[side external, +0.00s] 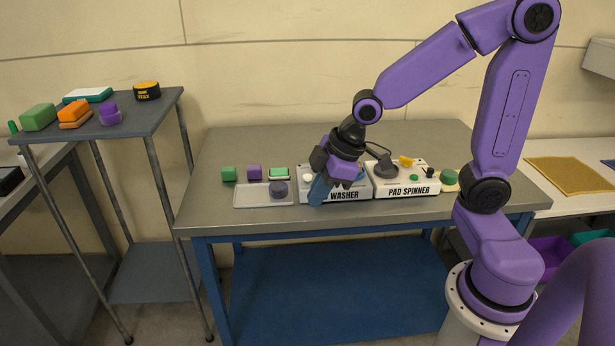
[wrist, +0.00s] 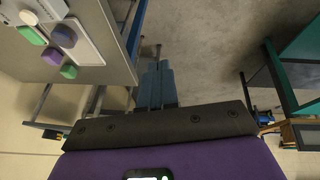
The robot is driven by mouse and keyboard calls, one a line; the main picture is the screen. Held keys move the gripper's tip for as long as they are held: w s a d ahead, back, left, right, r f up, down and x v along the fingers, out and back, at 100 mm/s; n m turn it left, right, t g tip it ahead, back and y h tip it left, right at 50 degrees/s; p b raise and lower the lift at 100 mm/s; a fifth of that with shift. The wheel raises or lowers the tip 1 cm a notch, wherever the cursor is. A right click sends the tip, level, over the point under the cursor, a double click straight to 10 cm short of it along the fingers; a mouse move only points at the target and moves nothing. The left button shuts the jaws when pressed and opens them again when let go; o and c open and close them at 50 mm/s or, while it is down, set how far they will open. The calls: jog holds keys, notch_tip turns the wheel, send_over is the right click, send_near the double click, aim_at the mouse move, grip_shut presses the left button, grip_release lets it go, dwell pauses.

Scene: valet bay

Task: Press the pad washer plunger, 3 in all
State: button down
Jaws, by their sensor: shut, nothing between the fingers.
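The pad washer (side external: 350,196) is a white box with a black WASHER label, on the grey table. My gripper (side external: 317,198) is shut and empty, its blue fingers angled down in front of the washer's left part. In the wrist view the shut blue fingers (wrist: 157,84) point toward the floor beyond the table edge. A white round knob (side external: 307,178) shows at the washer's left end; it also shows in the wrist view (wrist: 28,17). Whether it is the plunger I cannot tell. My gripper hides part of the washer top, and I cannot tell whether it touches the washer.
A pad spinner (side external: 408,190) stands right of the washer. A pale tray (side external: 248,200) with a dark round pad (side external: 278,189) lies to its left. Green (side external: 228,174), purple (side external: 254,172) and green-white (side external: 278,173) blocks stand behind the tray. A side stand (side external: 140,115) holds several pads.

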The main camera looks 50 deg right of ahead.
jog(key=w+d+m+t, duration=0.1)
jog(key=w+d+t, duration=0.2)
jog(key=w+d, duration=0.65)
jog(key=r+m+t+h, duration=0.1)
jog(key=t+h, duration=0.1)
jog(key=h, duration=0.1)
send_over(310, 178)
jog(key=shift+w+d, duration=0.1)
jog(key=shift+w, duration=0.05)
jog(key=shift+f, duration=0.1)
jog(key=shift+f, duration=4.35)
jog(key=shift+f, duration=0.15)
jog(key=shift+f, duration=0.25)
